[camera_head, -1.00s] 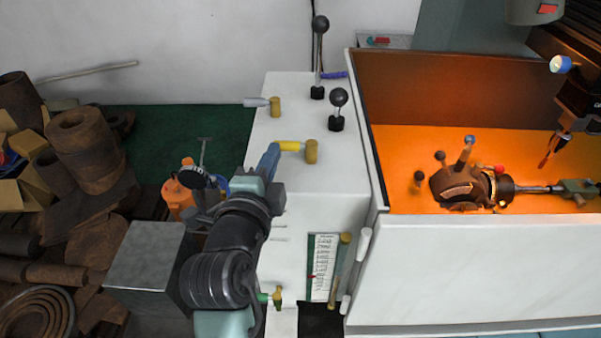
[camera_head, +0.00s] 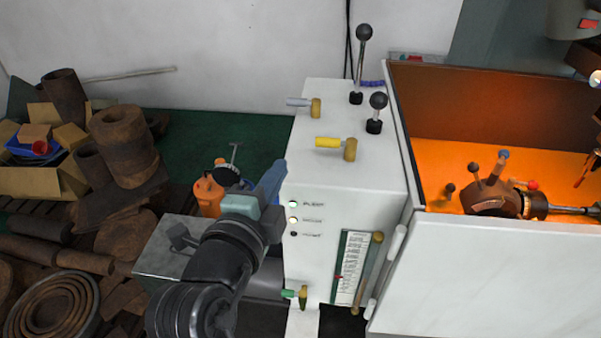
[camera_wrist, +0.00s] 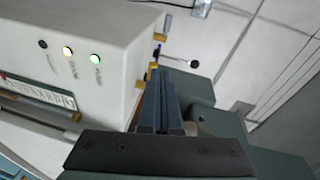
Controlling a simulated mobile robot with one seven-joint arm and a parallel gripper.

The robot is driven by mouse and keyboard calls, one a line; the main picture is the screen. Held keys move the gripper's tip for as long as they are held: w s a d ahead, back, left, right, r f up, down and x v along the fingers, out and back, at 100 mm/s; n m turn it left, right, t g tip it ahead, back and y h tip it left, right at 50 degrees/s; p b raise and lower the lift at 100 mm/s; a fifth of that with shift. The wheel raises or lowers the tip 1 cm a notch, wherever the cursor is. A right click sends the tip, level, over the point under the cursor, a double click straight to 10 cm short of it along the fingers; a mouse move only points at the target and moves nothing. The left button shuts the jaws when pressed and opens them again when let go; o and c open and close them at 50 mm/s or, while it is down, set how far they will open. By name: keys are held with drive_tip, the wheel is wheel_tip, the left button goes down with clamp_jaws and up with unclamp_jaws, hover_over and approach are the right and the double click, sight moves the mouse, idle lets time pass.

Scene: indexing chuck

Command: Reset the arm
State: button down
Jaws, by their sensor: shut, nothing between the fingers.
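My gripper (camera_head: 277,176) is shut and empty in the head view, at the left side of the white machine cabinet (camera_head: 345,185). Its blue fingers point up and lie close together. In the wrist view my gripper (camera_wrist: 160,80) also shows its fingers side by side with nothing between them. The cabinet (camera_wrist: 75,25) is to the left of the fingers there. In the head view a yellow-handled lever (camera_head: 336,145) on the cabinet top is up and right of the fingertips, apart from them in the picture.
Two black-knobbed levers (camera_head: 376,112) and a grey-handled lever (camera_head: 302,104) stand on the cabinet. A green-handled valve (camera_head: 297,295) is low on its front. An orange enclosure (camera_head: 460,150) holds the brown chuck (camera_head: 490,195). Rusty metal parts (camera_head: 120,140) lie at left.

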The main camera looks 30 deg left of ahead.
drive_tip(key=d+r+n+t, duration=0.3)
drive_tip(key=d+r, duration=0.2)
drive_tip(key=r, duration=0.4)
drive_tip(key=d+r+n+t, duration=0.2)
drive_tip(key=d+r+n, duration=0.2)
drive_tip(key=r, duration=0.5)
drive_tip(key=s+d+r+n+t+h, duration=0.1)
drive_tip(key=s+d+r+n+t, duration=0.2)
drive_tip(key=d+r, duration=0.3)
drive_tip(key=s+d+r+n+t+h, duration=0.2)
drive_tip(key=d+r, duration=0.4)
drive_tip(key=r, duration=0.4)
drive_tip(key=shift+s+d+n+t+b, duration=0.15)
drive_tip(key=shift+s+n+t+b, duration=0.2)
drive_tip(key=shift+s+n+t, duration=0.5)
